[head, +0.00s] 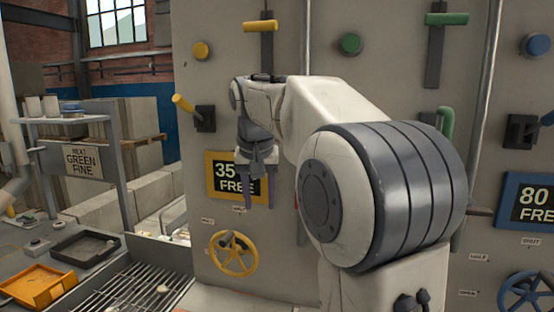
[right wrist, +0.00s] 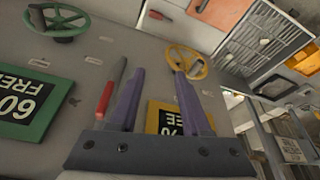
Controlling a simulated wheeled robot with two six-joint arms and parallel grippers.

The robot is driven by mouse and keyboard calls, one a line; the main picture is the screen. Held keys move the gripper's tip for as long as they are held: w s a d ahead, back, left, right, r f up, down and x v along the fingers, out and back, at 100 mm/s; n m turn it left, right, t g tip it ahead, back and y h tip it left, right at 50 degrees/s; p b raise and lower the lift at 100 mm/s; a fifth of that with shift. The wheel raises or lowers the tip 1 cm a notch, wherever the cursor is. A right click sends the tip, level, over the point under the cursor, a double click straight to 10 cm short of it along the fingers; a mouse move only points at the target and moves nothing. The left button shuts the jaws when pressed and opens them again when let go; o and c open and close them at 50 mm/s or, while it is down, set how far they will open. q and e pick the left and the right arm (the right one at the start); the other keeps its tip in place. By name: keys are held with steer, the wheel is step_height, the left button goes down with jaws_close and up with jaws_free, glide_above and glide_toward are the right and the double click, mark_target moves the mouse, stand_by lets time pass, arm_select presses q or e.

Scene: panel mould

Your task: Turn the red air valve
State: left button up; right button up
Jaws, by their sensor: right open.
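A red lever handle (right wrist: 105,97), which looks like the air valve, is on the panel in the right wrist view. It stands just left of one finger, outside the jaws. In the head view only a sliver of red (head: 296,200) shows beside my arm, which hides the rest. My right gripper (head: 257,198) is open and empty, fingers pointing down in front of the yellow-framed sign. It also shows in the right wrist view (right wrist: 158,74), its two fingers apart with the panel behind. I cannot tell whether a finger touches the lever. My left gripper is not in view.
A yellow handwheel (head: 233,254) is below the yellow sign (head: 220,178). A green handwheel (right wrist: 58,20) and green sign (right wrist: 28,105) are across the panel. A yellow-handled lever (head: 184,104) sticks out at the left. An orange tray (head: 38,287) and a grate (head: 125,290) are at lower left.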

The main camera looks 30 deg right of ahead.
steer(key=s+d+r+m+h+p, duration=0.1)
steer(key=d+r+m+p, duration=0.15)
steer(key=d+r, duration=0.55)
arm_select(q)
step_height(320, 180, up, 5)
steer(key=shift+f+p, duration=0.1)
steer(key=shift+p, duration=0.3)
arm_select(e)
steer(key=shift+m, duration=0.35)
steer(key=x, duration=1.1)
steer(key=shift+s+d, duration=0.15)
steer(key=shift+d, duration=0.2)
jaws_close()
